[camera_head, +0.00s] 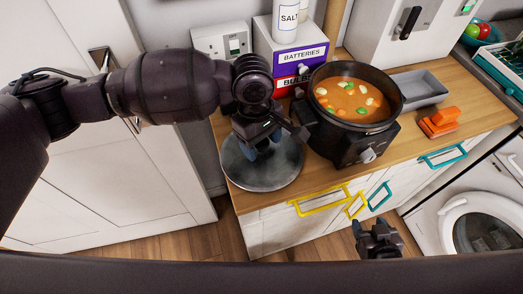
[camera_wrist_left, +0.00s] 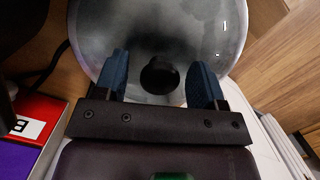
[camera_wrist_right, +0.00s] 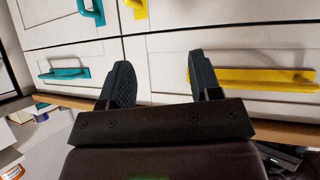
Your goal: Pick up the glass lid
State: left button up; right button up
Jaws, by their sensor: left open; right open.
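The round glass lid (camera_head: 270,172) lies at the left end of the wooden counter, left of the slow cooker, partly hidden by my left gripper (camera_head: 264,138). In the left wrist view the lid (camera_wrist_left: 185,40) fills the top, and its black knob (camera_wrist_left: 160,75) sits between the blue fingertips of my left gripper (camera_wrist_left: 165,80). The fingers are open, with a gap on each side of the knob. My right gripper (camera_head: 378,238) is open and empty, low in front of the drawers; it also shows in the right wrist view (camera_wrist_right: 160,85).
The slow cooker (camera_head: 350,140) full of stew stands right of the lid. Behind are purple and red boxes (camera_head: 303,57) and a salt container (camera_head: 287,20). A grey tray (camera_head: 420,88) and orange blocks (camera_head: 440,121) lie further right. Drawers with a yellow handle (camera_wrist_right: 250,78) face my right gripper.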

pick_arm(q)
jog(key=shift+r, duration=0.1)
jog(key=c, duration=1.1)
